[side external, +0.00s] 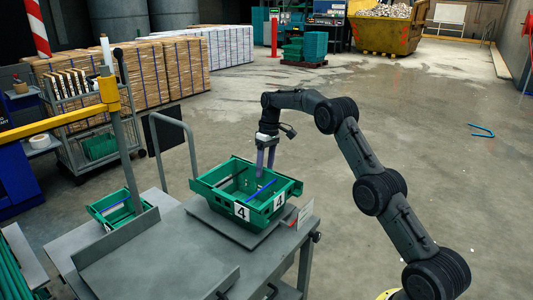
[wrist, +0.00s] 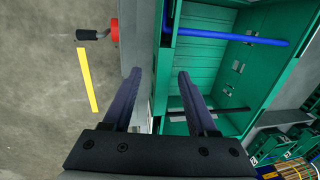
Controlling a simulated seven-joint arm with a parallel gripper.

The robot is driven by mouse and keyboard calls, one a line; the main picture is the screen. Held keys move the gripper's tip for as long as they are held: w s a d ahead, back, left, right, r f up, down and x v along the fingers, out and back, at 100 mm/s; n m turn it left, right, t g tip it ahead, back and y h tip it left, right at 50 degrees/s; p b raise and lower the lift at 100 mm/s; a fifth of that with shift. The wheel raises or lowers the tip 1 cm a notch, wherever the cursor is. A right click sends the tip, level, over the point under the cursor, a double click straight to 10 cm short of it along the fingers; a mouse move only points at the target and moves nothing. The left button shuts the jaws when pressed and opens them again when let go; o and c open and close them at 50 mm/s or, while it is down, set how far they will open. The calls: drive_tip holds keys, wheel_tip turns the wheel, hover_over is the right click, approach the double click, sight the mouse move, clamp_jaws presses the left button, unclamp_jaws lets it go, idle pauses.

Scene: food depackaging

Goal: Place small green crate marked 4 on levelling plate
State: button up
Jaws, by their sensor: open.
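A green crate (side external: 231,201) with white labels reading 4 sits on a grey plate (side external: 222,226) on the metal bench. It looks upright, and a blue bar crosses its open top. In the wrist view the crate (wrist: 215,62) fills the upper right, with the blue bar across it. My gripper (side external: 265,175) points down at the crate's back right rim. Its two fingers (wrist: 160,72) are apart, with the crate's edge between them in the wrist view. I cannot tell whether they touch the crate. Nothing is held.
A smaller green crate (side external: 115,210) stands on the bench at left; its label is unreadable. A raised grey panel (side external: 120,240) and a bent handle (side external: 192,140) are near it. A white sign (side external: 306,213) and red handle (side external: 288,223) are at the bench's right edge. Open floor lies beyond.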

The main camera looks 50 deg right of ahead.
drive_tip(key=s+a+r+t+h, duration=0.1)
drive_tip(key=s+a+r, duration=0.15)
drive_tip(key=r, duration=0.55)
drive_tip(key=s+a+r, duration=0.2)
drive_tip(key=a+r, duration=0.2)
drive_tip(key=r, duration=0.4)
drive_tip(key=s+a+r+t, duration=0.1)
drive_tip(key=s+a+r, duration=0.5)
drive_tip(key=s, duration=0.4)
drive_tip(key=s+a+f+t, duration=0.1)
drive_tip(key=s+a+f, duration=0.3)
drive_tip(key=s, duration=0.7)
drive_tip(key=s+a+f+t+h, duration=0.1)
drive_tip(key=s+a+f, duration=0.3)
drive_tip(key=s, duration=0.8)
drive_tip(key=shift+s+a+f+t, duration=0.2)
drive_tip(key=shift+s+a+t, duration=0.1)
drive_tip(key=shift+a+t, duration=0.4)
